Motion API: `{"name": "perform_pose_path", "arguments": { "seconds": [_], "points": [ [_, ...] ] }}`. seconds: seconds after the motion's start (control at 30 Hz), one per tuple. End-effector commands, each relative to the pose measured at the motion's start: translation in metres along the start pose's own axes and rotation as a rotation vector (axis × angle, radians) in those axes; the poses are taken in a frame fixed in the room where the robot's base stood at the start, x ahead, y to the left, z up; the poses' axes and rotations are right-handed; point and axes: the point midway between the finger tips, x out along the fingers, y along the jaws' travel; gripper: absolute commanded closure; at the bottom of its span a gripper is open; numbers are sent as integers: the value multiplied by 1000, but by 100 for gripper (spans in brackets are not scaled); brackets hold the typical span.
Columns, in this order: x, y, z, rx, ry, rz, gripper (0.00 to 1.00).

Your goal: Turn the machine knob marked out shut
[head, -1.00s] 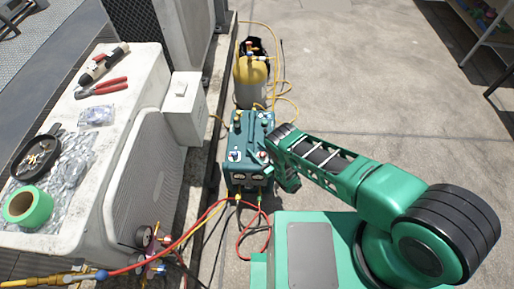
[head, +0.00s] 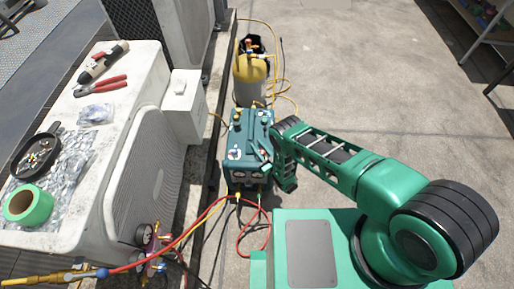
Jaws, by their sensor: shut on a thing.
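The teal machine (head: 238,138) stands on the ground in the middle of the head view, just beyond my base. Its left front knob, on a white dial (head: 234,154), is in plain sight. My gripper (head: 262,158) is at the right side of the machine's sloped front, shut on the knob there. My gripper and wrist hide most of that knob, so its angle does not show. The markings by the knobs are too small to read.
Red and yellow hoses (head: 205,212) run from the machine's front to gauges (head: 145,234). A yellow and grey cylinder (head: 250,82) stands behind. A white condenser (head: 130,190) with tools on top is on the left. The concrete right of my arm is clear.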

Motion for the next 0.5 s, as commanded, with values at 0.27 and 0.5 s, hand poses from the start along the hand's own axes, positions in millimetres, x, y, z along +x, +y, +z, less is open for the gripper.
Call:
{"name": "perform_pose_path", "arguments": {
  "seconds": [0.27,0.5],
  "points": [
    [-3,10,1,4,-2,205,97],
    [-5,14,2,3,-3,349,97]
  ]
}}
